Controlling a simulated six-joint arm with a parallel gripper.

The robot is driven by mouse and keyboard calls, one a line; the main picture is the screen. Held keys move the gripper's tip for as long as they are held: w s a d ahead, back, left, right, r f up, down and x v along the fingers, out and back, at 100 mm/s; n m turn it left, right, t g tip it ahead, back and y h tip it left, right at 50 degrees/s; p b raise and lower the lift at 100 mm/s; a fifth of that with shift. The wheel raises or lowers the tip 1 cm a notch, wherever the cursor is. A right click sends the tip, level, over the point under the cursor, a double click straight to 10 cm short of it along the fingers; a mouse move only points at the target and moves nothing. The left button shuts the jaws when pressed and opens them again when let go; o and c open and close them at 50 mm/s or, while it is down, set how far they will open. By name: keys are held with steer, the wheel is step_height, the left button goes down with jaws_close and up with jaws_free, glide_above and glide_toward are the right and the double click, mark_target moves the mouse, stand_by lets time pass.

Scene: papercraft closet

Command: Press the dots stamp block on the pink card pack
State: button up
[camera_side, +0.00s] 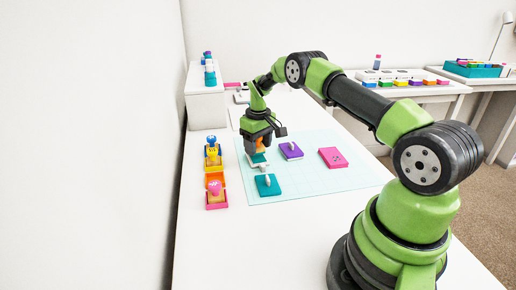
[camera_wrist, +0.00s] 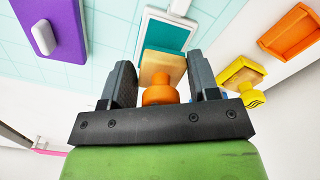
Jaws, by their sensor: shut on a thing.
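The pink card pack (camera_side: 333,157) lies flat on the mat to the right of the gripper, with small dark marks on top. It is out of the wrist view.
A purple piece with a white handle (camera_side: 291,150) lies between gripper and card pack. A teal piece with a white handle (camera_side: 268,185) lies nearer. A white box (camera_side: 205,108) stands behind.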

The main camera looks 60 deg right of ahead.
steer(key=shift+r, duration=2.05)
steer(key=shift+m, duration=0.7)
steer(key=s+d, duration=0.9)
steer(key=d, duration=0.1)
steer(key=shift+s, duration=0.15)
glide_above(331, 152)
steer(key=shift+s+r+m, duration=0.1)
steer(key=shift+m, duration=0.3)
steer(key=shift+f, duration=2.3)
steer(key=shift+f, duration=0.9)
